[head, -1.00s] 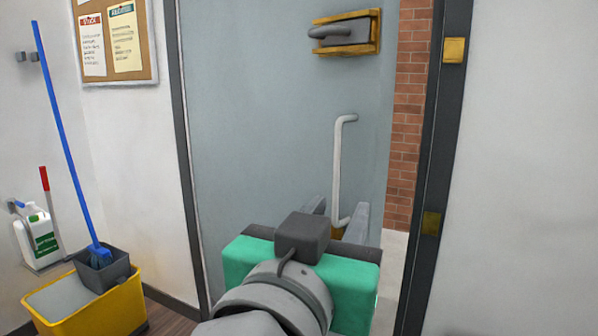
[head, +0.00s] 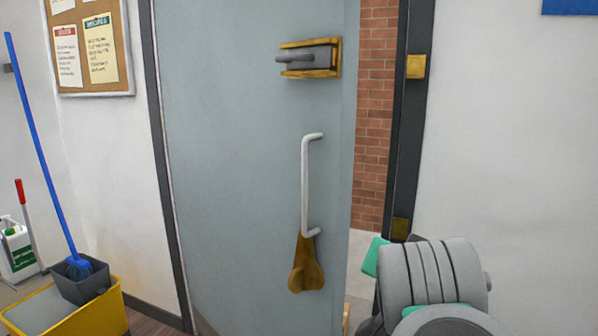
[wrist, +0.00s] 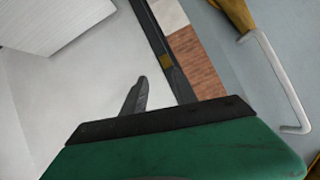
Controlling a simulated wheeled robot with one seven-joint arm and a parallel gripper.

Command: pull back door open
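The grey-blue back door (head: 235,170) stands ajar, with a gap along its right edge. A white vertical pull handle (head: 306,185) is on the door; it also shows at the right of the wrist view (wrist: 282,80). A grey lever on a brass plate (head: 310,60) sits above it. My gripper (wrist: 135,95) is right of the handle, in front of the gap and door frame, and apart from the handle. In the head view my wrist hides most of it.
A brick wall (head: 376,120) shows through the gap. The dark door frame (head: 408,130) with brass plates borders a white wall (head: 510,140). A yellow mop bucket (head: 85,315), a blue-handled mop (head: 40,150) and a white jug (head: 18,250) stand at left.

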